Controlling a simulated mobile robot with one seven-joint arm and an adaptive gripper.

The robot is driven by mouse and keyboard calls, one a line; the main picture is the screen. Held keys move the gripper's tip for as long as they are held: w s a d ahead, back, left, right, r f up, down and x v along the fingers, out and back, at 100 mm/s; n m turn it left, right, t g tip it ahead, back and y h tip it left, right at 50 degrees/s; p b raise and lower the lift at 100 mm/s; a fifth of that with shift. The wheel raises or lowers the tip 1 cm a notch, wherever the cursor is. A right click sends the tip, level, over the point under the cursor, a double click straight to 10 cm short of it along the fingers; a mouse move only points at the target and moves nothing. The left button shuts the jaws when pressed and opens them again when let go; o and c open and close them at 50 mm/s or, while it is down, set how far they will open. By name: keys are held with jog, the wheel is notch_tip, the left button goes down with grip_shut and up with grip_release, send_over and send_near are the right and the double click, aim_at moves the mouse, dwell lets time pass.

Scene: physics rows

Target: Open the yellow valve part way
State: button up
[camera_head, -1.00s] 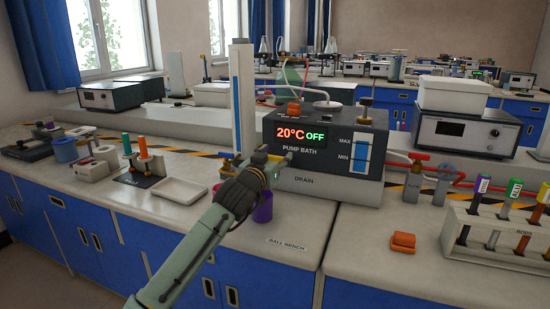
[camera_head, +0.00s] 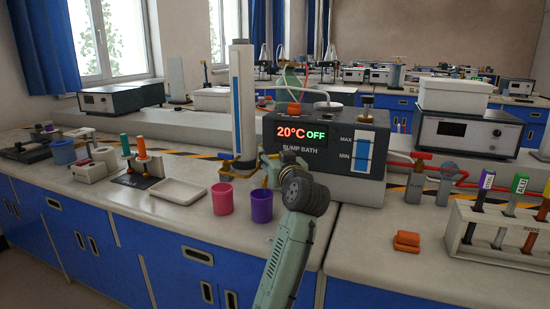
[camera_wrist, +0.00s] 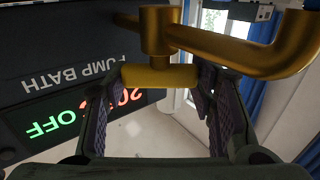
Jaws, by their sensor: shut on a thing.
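The yellow valve shows large in the wrist view as a brass-yellow crossbar handle (camera_wrist: 160,76) on a short stem, with a bent pipe (camera_wrist: 235,45) running off to the right. My gripper (camera_wrist: 161,88) has one finger at each end of the crossbar and is shut on it. In the head view my gripper (camera_head: 270,168) is at the front of the grey pump bath (camera_head: 322,150), near its left end. My wrist hides most of the valve there. The bath's display (camera_head: 300,133) reads 20°C OFF.
A pink cup (camera_head: 222,198) and a purple cup (camera_head: 262,206) stand on the bench just left of my wrist. A tall column with a blue strip (camera_head: 241,100) stands behind them. An orange block (camera_head: 406,241) and a rod rack (camera_head: 480,240) are at the right.

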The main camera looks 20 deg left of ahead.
jog(key=shift+n+g+y, duration=0.8)
jog(key=shift+y, duration=0.1)
jog(key=o, duration=1.2)
jog(key=shift+c, duration=0.2)
jog(key=v, duration=1.2)
jog(key=shift+w+d, duration=0.1)
jog(key=shift+d, duration=0.05)
